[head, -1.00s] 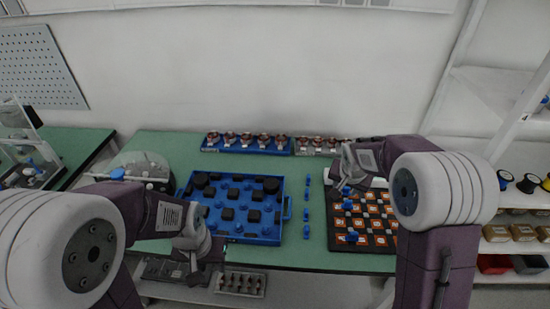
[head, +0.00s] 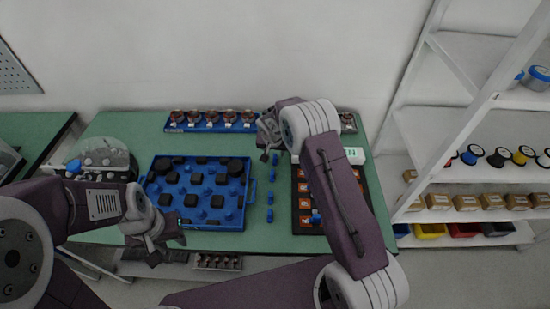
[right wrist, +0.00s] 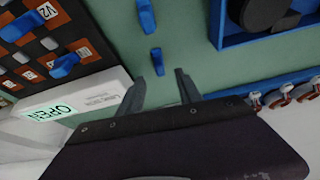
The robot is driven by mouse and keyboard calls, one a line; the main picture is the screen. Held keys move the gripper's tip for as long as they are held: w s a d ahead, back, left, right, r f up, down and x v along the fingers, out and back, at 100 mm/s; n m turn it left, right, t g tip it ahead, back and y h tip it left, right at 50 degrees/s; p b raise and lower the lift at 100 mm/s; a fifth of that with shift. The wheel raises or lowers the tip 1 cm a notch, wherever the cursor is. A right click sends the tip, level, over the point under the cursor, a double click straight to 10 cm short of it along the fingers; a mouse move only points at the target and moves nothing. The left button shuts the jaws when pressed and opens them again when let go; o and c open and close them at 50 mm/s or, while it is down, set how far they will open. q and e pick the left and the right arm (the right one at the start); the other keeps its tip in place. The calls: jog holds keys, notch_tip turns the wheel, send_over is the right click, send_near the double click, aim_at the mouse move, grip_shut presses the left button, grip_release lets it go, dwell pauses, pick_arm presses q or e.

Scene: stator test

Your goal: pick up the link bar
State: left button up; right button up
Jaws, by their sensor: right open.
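Several small blue link bars stand in a column on the green table between the blue tray and the dark board. In the head view one is the link bar (head: 271,185) in the middle of the column. My right gripper (head: 268,155) is over the far end of the column. In the right wrist view its two fingers (right wrist: 160,77) are apart and empty. The nearest link bar (right wrist: 156,61) lies just beyond the fingertips, roughly in line with the gap, and another (right wrist: 146,18) is farther on. My left gripper (head: 168,243) hangs near the table's front edge; its jaw opening is unclear.
The blue tray (head: 247,212) with black and blue parts is left of the column. The dark board (head: 308,229) with orange squares is right, partly hidden by my arm. A white box marked OPEN (right wrist: 85,105) and a blue stator rack (right wrist: 268,92) flank the right gripper.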

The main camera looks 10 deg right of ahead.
aim_at(275, 155)
jog(key=shift+f, duration=0.25)
jog(key=p+x, duration=0.1)
jog(key=x, duration=0.2)
jog(key=shift+w+f, duration=0.1)
jog(key=shift+f, duration=0.3)
jog(key=shift+w+d+f, duration=0.1)
jog(key=shift+w+f, duration=0.1)
jog(key=shift+f, duration=0.1)
jog(key=shift+s+r, duration=0.1)
grip_shut()
notch_tip(275, 155, up, 3)
jog(key=shift+r+b, duration=0.25)
jog(key=shift+b, duration=0.05)
jog(key=s+d+r+b, duration=0.2)
jog(key=s+d+r, duration=0.3)
jog(key=s, duration=0.5)
notch_tip(275, 155, up, 2)
jog(key=shift+s+r, duration=0.2)
jog(key=shift+r, duration=0.05)
